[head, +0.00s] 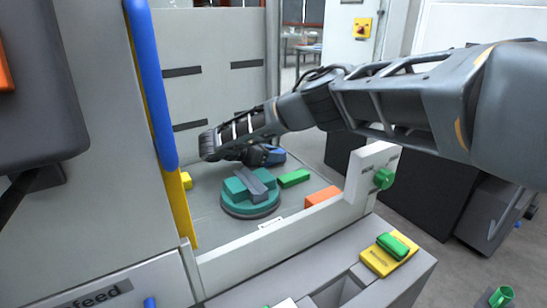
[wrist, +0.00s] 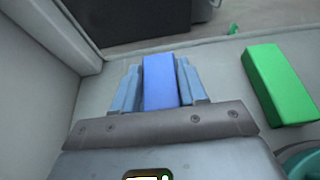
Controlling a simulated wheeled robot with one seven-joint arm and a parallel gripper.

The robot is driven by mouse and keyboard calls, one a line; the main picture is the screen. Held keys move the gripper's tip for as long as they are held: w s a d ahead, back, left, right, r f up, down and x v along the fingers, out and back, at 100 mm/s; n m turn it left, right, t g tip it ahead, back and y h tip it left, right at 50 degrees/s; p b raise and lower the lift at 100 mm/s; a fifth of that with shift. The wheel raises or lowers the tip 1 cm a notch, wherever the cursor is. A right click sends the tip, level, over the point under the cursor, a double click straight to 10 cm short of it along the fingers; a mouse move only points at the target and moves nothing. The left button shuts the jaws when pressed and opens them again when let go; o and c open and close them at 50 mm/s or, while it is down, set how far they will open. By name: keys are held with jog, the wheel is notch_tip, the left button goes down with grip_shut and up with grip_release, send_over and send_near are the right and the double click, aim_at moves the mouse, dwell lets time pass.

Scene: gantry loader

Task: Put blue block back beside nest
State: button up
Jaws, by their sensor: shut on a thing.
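The blue block (wrist: 160,80) is between the two pale blue fingers of my gripper (wrist: 160,88) in the wrist view, and the gripper is shut on it. In the head view the blue block (head: 275,157) shows partly at the tip of my arm, near the back of the light grey tray floor. A round teal fixture (head: 235,204), which looks like the nest, stands in front of my gripper and carries a grey bar across it. The blue block is behind and slightly right of this fixture, apart from it. I cannot tell whether the block touches the floor.
A green block (head: 293,178) lies right of the fixture, close to my gripper; it also shows in the wrist view (wrist: 280,84). An orange block (head: 322,196) lies farther right by the low front wall (head: 285,233). A small yellow block (head: 186,180) is at left, beside a yellow post.

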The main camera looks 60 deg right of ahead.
jog(key=shift+f, duration=0.1)
jog(key=o, duration=1.1)
jog(key=v, duration=1)
jog(key=shift+w+a+r+p, duration=0.2)
jog(key=shift+r+p, duration=0.1)
jog(key=shift+r, duration=0.15)
jog(key=shift+w+a+r, duration=0.15)
jog(key=shift+w+a, duration=0.15)
jog(key=shift+a, duration=0.25)
